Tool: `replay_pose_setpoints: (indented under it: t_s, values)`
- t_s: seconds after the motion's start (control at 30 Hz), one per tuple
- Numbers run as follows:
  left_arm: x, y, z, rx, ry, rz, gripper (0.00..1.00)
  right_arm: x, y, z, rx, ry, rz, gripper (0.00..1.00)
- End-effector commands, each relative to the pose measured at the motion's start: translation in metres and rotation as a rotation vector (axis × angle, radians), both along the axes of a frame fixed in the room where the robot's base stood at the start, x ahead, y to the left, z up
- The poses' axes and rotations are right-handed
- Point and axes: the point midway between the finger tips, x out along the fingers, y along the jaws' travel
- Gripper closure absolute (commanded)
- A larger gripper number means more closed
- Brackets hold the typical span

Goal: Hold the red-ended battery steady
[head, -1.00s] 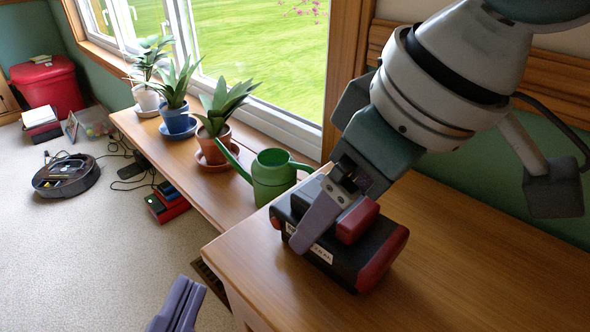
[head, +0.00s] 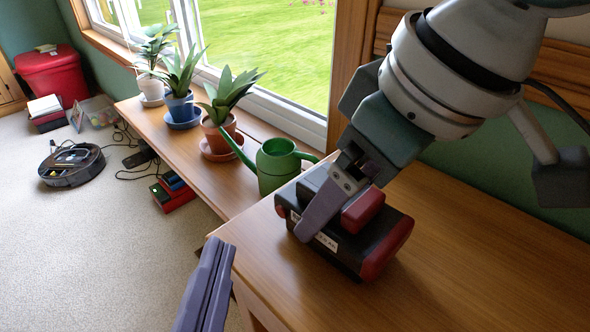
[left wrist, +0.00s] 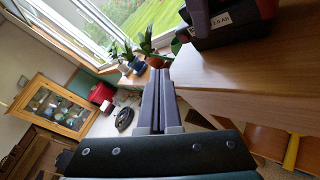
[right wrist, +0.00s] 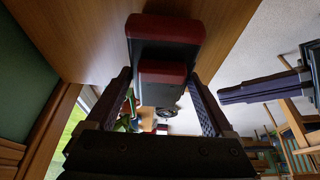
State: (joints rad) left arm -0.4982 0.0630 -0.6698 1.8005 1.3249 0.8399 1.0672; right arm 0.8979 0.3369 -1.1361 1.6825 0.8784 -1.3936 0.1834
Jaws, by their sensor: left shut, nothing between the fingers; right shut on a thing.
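The red-ended battery (head: 345,243) is a dark block with red end pieces, a red raised part and a white label. It is at the near left part of the wooden top (head: 470,285). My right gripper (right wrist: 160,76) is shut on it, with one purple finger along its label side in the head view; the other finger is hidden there. The battery also shows at the top of the left wrist view (left wrist: 240,24). My left gripper (head: 222,246) is shut and empty, left of and below the battery, apart from it. Its closed fingers also show in the left wrist view (left wrist: 158,75).
A green watering can (head: 275,165) stands just behind the battery on a lower bench. Potted plants (head: 222,115) line the window. A robot vacuum (head: 72,165) and a red bin (head: 50,78) are on the floor. The wooden top is clear to the right.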

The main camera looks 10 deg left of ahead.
Motion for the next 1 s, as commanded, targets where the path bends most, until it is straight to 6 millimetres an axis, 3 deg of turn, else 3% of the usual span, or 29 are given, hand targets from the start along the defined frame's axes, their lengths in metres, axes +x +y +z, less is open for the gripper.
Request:
replay_pose_setpoints:
  t_s: [0.37,1.0]
  values:
    - [0.030,-0.021,0.000,0.000,0.000,0.000,1.00,0.000,0.000,0.001,0.002,-0.002,0.000,1.00]
    - [0.032,-0.022,0.000,0.001,0.001,0.000,1.00,0.000,0.000,0.001,0.002,-0.002,0.000,1.00]
